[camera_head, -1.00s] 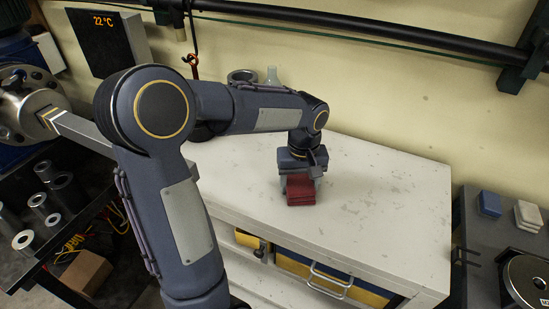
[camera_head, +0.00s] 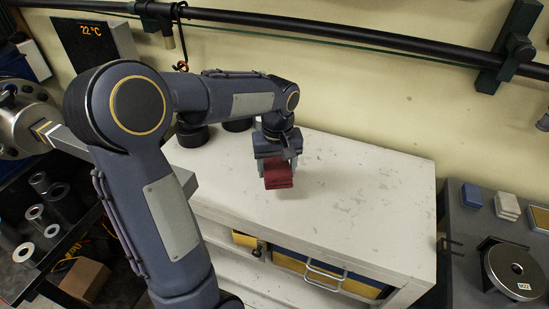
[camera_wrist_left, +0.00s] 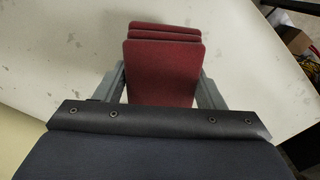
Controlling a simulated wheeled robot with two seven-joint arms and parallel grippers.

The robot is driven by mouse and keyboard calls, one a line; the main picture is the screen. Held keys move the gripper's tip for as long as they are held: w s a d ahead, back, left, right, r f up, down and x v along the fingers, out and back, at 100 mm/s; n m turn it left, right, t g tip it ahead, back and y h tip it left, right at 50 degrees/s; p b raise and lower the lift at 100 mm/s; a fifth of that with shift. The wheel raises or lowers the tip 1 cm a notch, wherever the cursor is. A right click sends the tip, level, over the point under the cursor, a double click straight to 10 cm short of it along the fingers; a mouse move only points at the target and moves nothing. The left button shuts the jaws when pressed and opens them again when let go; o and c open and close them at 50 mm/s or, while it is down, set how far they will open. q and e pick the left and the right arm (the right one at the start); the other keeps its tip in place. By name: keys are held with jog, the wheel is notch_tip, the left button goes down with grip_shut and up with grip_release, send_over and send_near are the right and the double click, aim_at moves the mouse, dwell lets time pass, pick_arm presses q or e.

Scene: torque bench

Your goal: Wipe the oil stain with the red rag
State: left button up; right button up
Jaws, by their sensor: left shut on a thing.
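The red rag (camera_head: 279,177) is a folded dark red stack. My left gripper (camera_head: 277,165) is shut on it above the white bench top; whether the rag touches the surface I cannot tell. In the left wrist view the rag (camera_wrist_left: 162,72) sits between the two grey fingers of my left gripper (camera_wrist_left: 160,85). I cannot make out a distinct oil stain; the bench top shows only scattered grey specks and scuffs. My right gripper is not in view.
The white bench top (camera_head: 370,190) is clear to the right of the rag. Dark round objects (camera_head: 192,134) stand behind my left arm. A grey side surface (camera_head: 470,225) at right holds a blue block (camera_head: 471,195), pale blocks (camera_head: 507,205) and a round metal disc (camera_head: 513,268).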

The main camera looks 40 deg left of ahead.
pick_arm(q)
jog(key=shift+d+r+p, duration=0.1)
jog(key=shift+r+p, duration=0.95)
jog(key=shift+r, duration=0.55)
